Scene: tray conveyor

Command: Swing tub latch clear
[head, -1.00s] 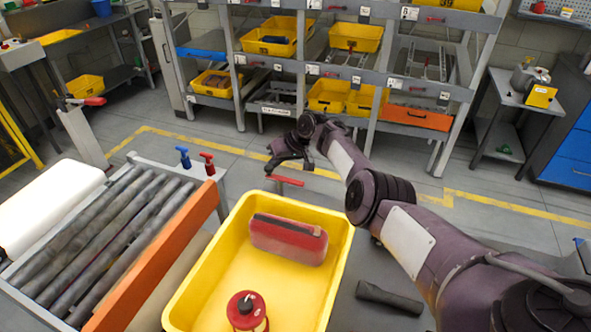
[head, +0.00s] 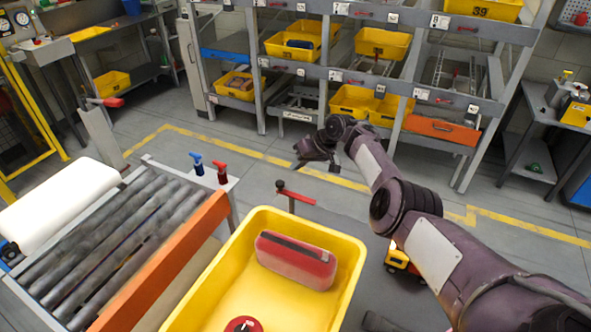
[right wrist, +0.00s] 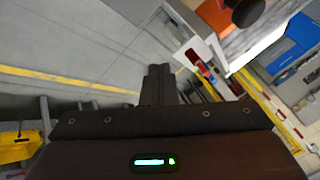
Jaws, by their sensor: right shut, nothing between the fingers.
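The latch is a red lever (head: 299,197) on a black pivot atop a short post, just beyond the far edge of the yellow tub (head: 352,258). It points right and slightly toward me, along the tub's far side. My right gripper (head: 298,166) is shut and empty, beyond and above the latch, with a visible gap in the head view. In the right wrist view its closed fingers (right wrist: 158,75) point out over grey floor. A red-orange and dark piece (right wrist: 215,14) shows at that view's top edge; I cannot tell whether it is the latch. My left gripper is out of view.
A red case (head: 296,262) and a red-topped item (head: 243,325) are in the tub. The roller conveyor (head: 115,235) with an orange rail (head: 165,262) stands left. Blue (head: 196,163) and red (head: 222,172) levers stand at its far end.

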